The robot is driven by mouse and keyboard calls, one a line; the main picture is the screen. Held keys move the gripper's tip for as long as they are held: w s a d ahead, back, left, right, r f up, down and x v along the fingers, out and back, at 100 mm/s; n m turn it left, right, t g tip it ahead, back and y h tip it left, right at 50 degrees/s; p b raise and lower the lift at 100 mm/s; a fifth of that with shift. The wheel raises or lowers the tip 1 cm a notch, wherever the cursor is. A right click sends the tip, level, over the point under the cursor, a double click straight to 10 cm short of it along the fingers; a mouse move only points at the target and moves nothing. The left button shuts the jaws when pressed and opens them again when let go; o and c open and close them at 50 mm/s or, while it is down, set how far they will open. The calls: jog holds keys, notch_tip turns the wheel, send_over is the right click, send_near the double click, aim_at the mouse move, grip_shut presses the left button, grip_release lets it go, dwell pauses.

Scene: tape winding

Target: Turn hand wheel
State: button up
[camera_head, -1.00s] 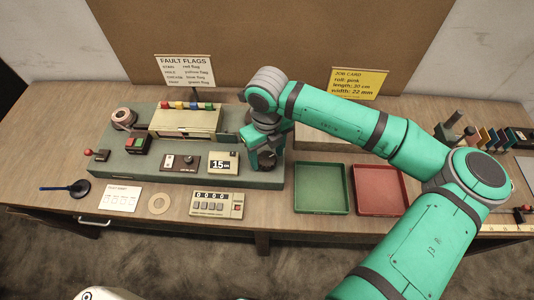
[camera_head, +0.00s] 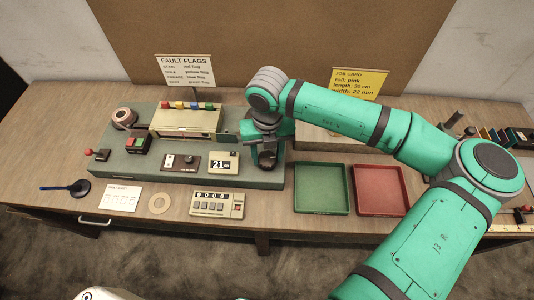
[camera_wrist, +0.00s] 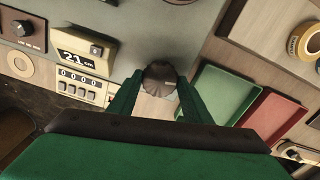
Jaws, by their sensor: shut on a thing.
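The hand wheel's round dark knob (camera_wrist: 159,78) sits between my gripper's two green fingers (camera_wrist: 160,92) in the wrist view, and the fingers are shut on it. In the head view my gripper (camera_head: 266,158) is at the right end of the green machine base (camera_head: 120,170), where the arm hides most of the wheel. A small beige display (camera_head: 223,162) left of the gripper reads 21; it also shows as 21 cm in the wrist view (camera_wrist: 78,55).
A green tray (camera_head: 321,208) and a red tray (camera_head: 380,208) lie right of the machine. A counter box (camera_head: 216,204) reading 0000 and a tan ring (camera_head: 159,203) lie in front. A yellow job card (camera_head: 359,84) stands behind.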

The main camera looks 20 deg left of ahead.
aim_at(267, 158)
jog(key=shift+m, duration=2.2)
jog(key=o, duration=1.1)
jog(key=shift+c, duration=0.2)
notch_tip(267, 158, up, 11)
